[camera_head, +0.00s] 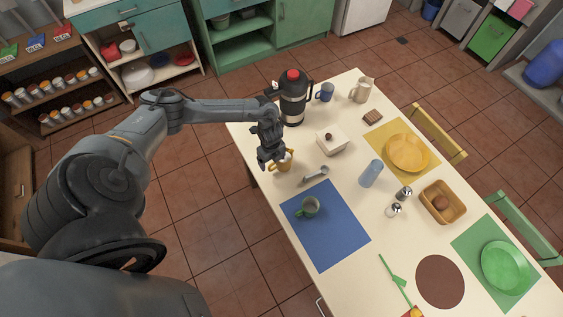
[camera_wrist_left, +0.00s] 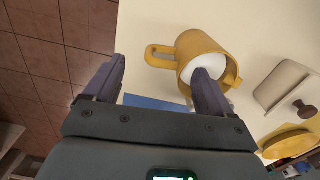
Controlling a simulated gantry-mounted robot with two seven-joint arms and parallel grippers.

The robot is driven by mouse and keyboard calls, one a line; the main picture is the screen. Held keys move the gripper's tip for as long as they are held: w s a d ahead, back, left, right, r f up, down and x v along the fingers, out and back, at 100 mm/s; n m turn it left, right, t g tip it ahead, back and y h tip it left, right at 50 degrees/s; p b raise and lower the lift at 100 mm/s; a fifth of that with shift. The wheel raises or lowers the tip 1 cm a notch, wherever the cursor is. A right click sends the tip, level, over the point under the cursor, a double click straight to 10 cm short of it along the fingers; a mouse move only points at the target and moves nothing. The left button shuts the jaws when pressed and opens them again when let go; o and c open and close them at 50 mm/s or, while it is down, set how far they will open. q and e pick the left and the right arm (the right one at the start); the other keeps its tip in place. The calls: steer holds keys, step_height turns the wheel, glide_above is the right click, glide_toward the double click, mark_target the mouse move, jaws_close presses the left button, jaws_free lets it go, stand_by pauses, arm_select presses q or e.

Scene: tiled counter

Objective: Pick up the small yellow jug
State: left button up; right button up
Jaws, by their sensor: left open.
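The small yellow jug (camera_head: 287,164) stands upright near the left edge of the cream table, partly hidden behind my left gripper (camera_head: 268,158). In the left wrist view the jug (camera_wrist_left: 188,44) shows a white inside, a spout and a handle at its left. My left gripper (camera_wrist_left: 158,85) is open and empty over it. One finger overlaps the jug's mouth in that view, and the handle appears between the two fingers' lines. I cannot tell whether the finger is inside the jug or above it. My right gripper is not in view.
Close by stand a black flask with a red top (camera_head: 293,98), a white box with a dark knob (camera_head: 332,142), a grey scoop-like utensil (camera_head: 315,174) and a green mug (camera_head: 307,207) on a blue mat (camera_head: 327,240). A blue cylinder (camera_head: 371,173) stands farther right.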

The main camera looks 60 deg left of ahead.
mark_target(273, 163)
arm_select(q)
steer(key=shift+w+f, duration=0.15)
steer(key=shift+f, duration=1)
steer(key=shift+w+f, duration=0.1)
steer(key=shift+f, duration=1)
steer(key=shift+a, duration=0.1)
steer(key=c, duration=1.5)
steer(key=shift+r, duration=0.15)
step_height(273, 163, up, 4)
steer(key=w+d+r, duration=0.2)
steer(key=d+r, duration=0.1)
steer(key=d, duration=0.2)
steer(key=w+d+r+b, duration=0.1)
steer(key=w+d+r, duration=0.1)
steer(key=d, duration=0.4)
steer(key=shift+w+r, duration=0.25)
steer(key=shift+r, duration=0.65)
